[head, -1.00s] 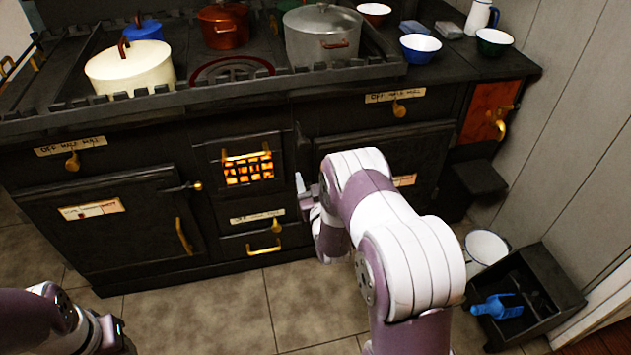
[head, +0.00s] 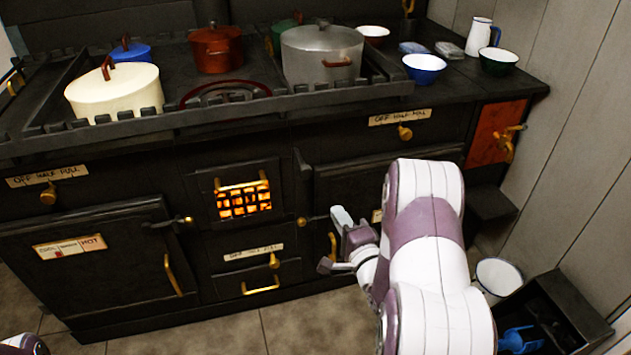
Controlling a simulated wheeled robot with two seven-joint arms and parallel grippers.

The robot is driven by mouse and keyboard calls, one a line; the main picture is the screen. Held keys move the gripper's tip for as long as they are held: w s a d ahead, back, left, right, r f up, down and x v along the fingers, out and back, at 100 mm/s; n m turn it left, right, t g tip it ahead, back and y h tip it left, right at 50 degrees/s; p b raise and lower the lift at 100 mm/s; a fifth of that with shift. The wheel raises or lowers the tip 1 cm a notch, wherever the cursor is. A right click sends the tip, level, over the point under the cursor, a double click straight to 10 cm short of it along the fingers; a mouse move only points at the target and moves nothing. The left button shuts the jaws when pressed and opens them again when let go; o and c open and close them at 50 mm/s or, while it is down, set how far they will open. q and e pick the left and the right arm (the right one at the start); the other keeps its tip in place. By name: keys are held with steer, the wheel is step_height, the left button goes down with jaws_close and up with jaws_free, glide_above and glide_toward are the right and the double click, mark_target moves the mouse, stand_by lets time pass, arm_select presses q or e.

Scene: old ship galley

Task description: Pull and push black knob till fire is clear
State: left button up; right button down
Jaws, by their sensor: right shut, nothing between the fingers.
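The black stove has a firebox window (head: 243,200) where orange fire glows behind a grate with a brass bar. A dark upright lever-like piece (head: 302,168) stands just right of the window; I cannot tell if it is the black knob. My right gripper (head: 343,238) is shut and empty, in front of the stove, below and right of the firebox. It appears apart from the dark piece and hides part of the right oven door. My left gripper is out of view; only a bit of my left arm shows at the bottom left.
Pots stand on the stove top, including a cream pot (head: 115,92) and a grey pot (head: 322,55). Brass knobs and handles jut from the front, with an ash-drawer handle (head: 261,287) below the firebox. A black box with a blue scoop (head: 520,340) sits at lower right.

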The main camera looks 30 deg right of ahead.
steer(key=b, duration=0.3)
glide_toward(304, 168)
steer(key=w+d+f, duration=0.2)
steer(key=w+d, duration=0.1)
steer(key=w, duration=0.2)
steer(key=shift+w+r, duration=0.2)
steer(key=shift+w, duration=0.25)
steer(key=w+d, duration=0.1)
steer(key=w, duration=0.5)
steer(key=shift+w+d+r+b, duration=0.25)
steer(key=shift+d+r+b, duration=0.05)
steer(key=shift+r, duration=0.05)
